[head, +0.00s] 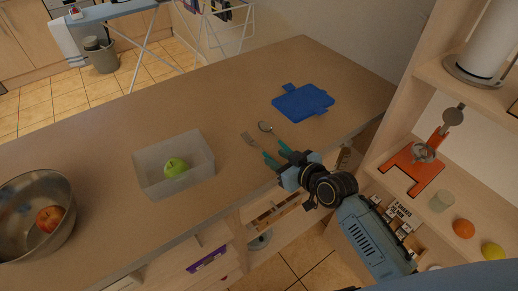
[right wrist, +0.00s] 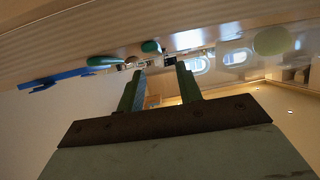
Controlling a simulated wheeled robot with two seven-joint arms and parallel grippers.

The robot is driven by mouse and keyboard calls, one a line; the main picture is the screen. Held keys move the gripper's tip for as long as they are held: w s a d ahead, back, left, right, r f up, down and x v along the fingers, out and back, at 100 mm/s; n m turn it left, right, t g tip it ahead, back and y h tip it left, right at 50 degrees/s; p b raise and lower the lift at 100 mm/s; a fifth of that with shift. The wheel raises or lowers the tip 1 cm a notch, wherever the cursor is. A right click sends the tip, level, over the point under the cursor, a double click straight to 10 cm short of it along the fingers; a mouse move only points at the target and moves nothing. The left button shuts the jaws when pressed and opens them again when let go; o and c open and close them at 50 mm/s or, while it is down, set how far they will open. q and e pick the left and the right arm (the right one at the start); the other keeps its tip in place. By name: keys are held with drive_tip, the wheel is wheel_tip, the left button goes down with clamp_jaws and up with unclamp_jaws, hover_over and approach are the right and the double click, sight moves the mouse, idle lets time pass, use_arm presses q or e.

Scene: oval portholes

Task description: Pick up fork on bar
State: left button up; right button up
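A fork (head: 250,139) with a teal handle lies on the wooden bar near its front edge. A spoon (head: 265,127), also teal-handled, lies just beside it, a little farther back. My right gripper (head: 282,164) is at the bar's edge by the handle ends, and its fingers are apart and empty. In the right wrist view the fingers (right wrist: 160,70) point toward the bar edge, with one teal handle end, which looks like the fork (right wrist: 150,46), just beyond them and the spoon (right wrist: 103,61) to the left. My left gripper is not in view.
A clear box (head: 150,184) with a green apple (head: 176,167) stands left of the cutlery. A metal bowl (head: 20,237) with a red apple is farther left. Open drawers and shelves are beside my right arm.

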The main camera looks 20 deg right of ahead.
sight(262, 150)
drive_tip(key=shift+b+x, duration=0.3)
drive_tip(key=shift+x, duration=2.55)
clamp_jaws()
